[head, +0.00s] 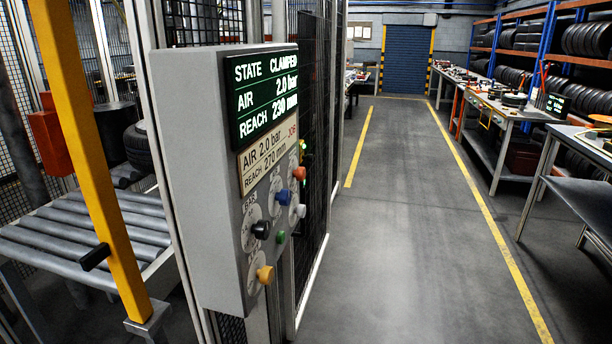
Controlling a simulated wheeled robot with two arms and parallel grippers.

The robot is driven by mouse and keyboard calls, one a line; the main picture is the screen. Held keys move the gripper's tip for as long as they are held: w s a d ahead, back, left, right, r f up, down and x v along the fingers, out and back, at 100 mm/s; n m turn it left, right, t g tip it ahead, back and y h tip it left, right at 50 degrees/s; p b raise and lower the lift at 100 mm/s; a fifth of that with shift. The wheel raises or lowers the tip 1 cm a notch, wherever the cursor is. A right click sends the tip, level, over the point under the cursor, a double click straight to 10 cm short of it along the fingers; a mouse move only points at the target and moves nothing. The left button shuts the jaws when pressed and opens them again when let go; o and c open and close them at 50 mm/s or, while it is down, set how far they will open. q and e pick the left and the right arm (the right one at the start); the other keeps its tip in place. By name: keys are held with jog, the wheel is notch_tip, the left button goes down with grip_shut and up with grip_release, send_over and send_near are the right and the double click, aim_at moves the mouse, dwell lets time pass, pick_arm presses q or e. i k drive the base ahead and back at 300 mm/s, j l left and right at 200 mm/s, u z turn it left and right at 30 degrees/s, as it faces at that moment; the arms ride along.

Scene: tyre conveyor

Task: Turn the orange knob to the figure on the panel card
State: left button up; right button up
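A grey control panel (205,180) stands at left centre, seen at an angle. Its dark display (265,95) reads STATE CLAMPED, AIR 2.0 bar, REACH 230 mm. The card (267,155) below reads AIR 2.0 bar, REACH 270 mm. An orange knob (299,173) sits at the panel's upper right, by the far edge. Its dial marks are too small to read. An amber-yellow knob (265,274) sits at the bottom. Neither of my grippers is in view, and nothing touches the knobs.
Black (261,229), blue (283,197), white (300,211) and green (281,237) controls crowd the panel. A yellow post (92,150) and roller conveyor (90,230) stand left, with mesh fencing behind. The aisle (400,240) to the right is clear. Workbenches (497,110) line its far side.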

aim_at(300, 173)
jog(key=i+l+u, duration=0.15)
jog(key=l+u, duration=0.2)
jog(key=l, duration=0.25)
jog(key=l+u, duration=0.3)
jog(key=l, duration=0.3)
jog(key=l+u, duration=0.35)
jog(key=l, duration=0.3)
jog(key=i, duration=0.05)
